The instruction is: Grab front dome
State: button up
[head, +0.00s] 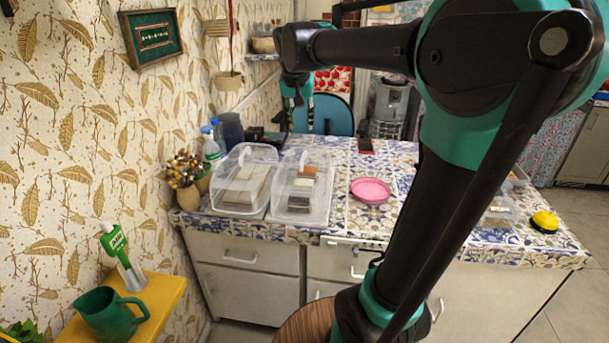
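Two clear, see-through domes stand side by side on the tiled counter. The left dome (259,153) covers a pale slab-like item. The right dome (322,163) covers darker and brown slices. I cannot tell which one is the front dome. My gripper (301,126) points down above and behind the domes in the picture, at the end of the raised arm. Its two fingers look apart, with nothing between them. It does not appear to touch either dome.
A pink bowl (371,190) sits right of the domes. Bottles (211,148) and a vase of dried flowers (189,195) stand by the wall on the left. My arm hides part of the counter. A yellow object (544,221) lies at the right end.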

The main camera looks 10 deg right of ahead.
send_over(303, 156)
jog(key=s, duration=0.2)
jog(key=f, duration=1)
jog(key=shift+a, duration=0.35)
jog(key=shift+x, duration=3.05)
grip_shut()
jog(key=shift+r, duration=0.1)
